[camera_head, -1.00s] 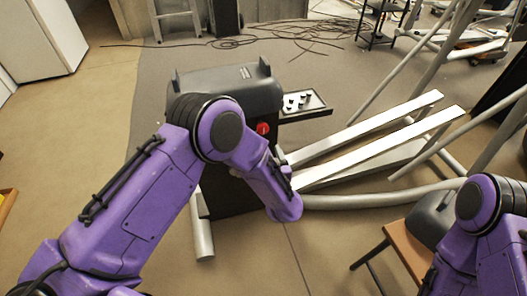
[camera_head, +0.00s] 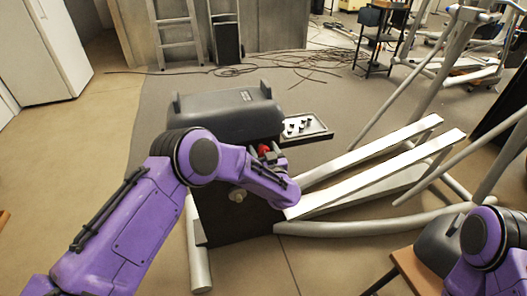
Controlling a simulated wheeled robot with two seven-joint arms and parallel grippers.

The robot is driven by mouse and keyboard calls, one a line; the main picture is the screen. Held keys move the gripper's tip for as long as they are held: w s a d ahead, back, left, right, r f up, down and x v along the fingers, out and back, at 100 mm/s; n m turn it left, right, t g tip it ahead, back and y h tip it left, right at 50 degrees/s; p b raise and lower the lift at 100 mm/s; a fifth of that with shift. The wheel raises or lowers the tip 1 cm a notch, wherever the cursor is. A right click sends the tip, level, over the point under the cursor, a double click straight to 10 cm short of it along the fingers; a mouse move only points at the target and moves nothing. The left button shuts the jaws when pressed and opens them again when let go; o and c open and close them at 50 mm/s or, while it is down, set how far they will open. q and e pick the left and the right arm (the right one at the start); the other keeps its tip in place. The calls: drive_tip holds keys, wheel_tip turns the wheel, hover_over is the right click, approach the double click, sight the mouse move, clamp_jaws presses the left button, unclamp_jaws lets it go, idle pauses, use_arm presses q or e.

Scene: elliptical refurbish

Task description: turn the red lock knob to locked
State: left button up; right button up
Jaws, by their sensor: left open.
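The red lock knob (camera_head: 263,149) is on the side of the dark elliptical machine body (camera_head: 225,112), below its grey cover and left of the small tray. Only part of the knob shows; my left gripper partly covers it. My left gripper (camera_head: 268,156) is a small dark shape at the knob, at the end of my purple left arm, with its jaws open. I cannot tell whether its fingers touch the knob or which way the knob is turned. My right arm shows at the lower right, but its gripper is outside the picture.
A tray (camera_head: 318,132) with small dark parts juts out to the right of the knob. Two white foot rails (camera_head: 385,160) and grey tubes (camera_head: 370,223) extend to the right. A brown stool (camera_head: 415,272) stands at the lower right. Open floor lies to the left.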

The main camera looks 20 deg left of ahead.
use_arm(q)
drive_tip(key=c, duration=1)
drive_tip(key=shift+n, duration=0.3)
drive_tip(key=n, duration=0.3)
drive_tip(key=shift+f+n+b, duration=0.1)
drive_tip(key=shift+n+b, duration=0.2)
drive_tip(key=shift+n, duration=0.1)
drive_tip(key=n+b, duration=0.1)
drive_tip(key=n, duration=0.3)
drive_tip(key=shift+s+a, duration=0.1)
drive_tip(key=n+b, duration=0.1)
drive_tip(key=n, duration=0.4)
drive_tip(key=shift+f, duration=0.15)
drive_tip(key=shift+n+b, duration=0.95)
drive_tip(key=shift+n, duration=1.25)
